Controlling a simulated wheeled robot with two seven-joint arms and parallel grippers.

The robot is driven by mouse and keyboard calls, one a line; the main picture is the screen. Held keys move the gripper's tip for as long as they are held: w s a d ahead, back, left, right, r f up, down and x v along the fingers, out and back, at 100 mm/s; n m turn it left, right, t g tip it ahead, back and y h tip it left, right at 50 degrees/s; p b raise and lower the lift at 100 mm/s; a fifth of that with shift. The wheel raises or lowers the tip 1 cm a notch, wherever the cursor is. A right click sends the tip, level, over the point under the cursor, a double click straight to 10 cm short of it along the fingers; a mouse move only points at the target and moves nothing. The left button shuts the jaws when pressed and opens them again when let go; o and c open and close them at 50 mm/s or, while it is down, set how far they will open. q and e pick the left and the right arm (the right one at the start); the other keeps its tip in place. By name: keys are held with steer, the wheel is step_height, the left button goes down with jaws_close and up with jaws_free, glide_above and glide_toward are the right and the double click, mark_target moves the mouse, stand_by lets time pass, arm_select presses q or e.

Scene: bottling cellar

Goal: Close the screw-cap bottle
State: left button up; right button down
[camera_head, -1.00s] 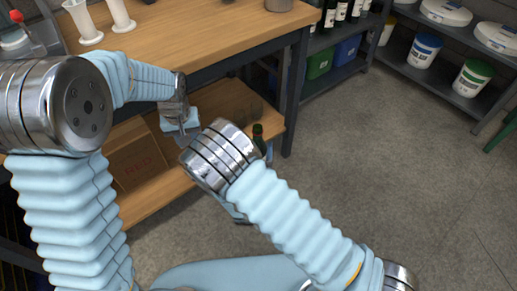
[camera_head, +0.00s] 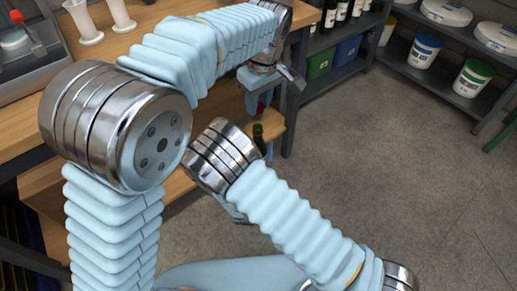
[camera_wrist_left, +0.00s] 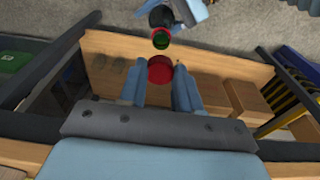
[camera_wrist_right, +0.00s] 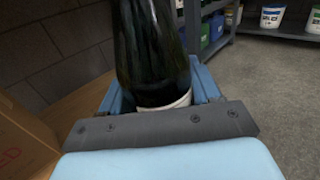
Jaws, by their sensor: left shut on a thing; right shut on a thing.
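The dark green bottle (camera_wrist_right: 152,45) fills the middle of the right wrist view, with a pale label edge low on it. My right gripper (camera_wrist_right: 160,92) is shut around its body. In the head view only the bottle's neck (camera_head: 260,144) shows beside my right arm, which hides the rest. My left gripper (camera_wrist_left: 157,90) is shut on the red screw cap (camera_wrist_left: 160,70). In the left wrist view the open green bottle mouth (camera_wrist_left: 161,40) shows just beyond the cap, apart from it in the picture. In the head view my left gripper (camera_head: 258,108) points down above the neck.
The wooden workbench (camera_head: 165,12) with white vessels (camera_head: 84,24) stands behind my left arm. Its lower wooden shelf (camera_wrist_left: 105,45) lies close by. A rack with bottles, a green bin (camera_head: 319,62) and a blue bin (camera_head: 346,50) is behind.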

arm_select(q)
steer(key=shift+f, duration=2)
steer(key=shift+f, duration=0.1)
steer(key=shift+f, duration=0.8)
steer(key=shift+f, duration=0.55)
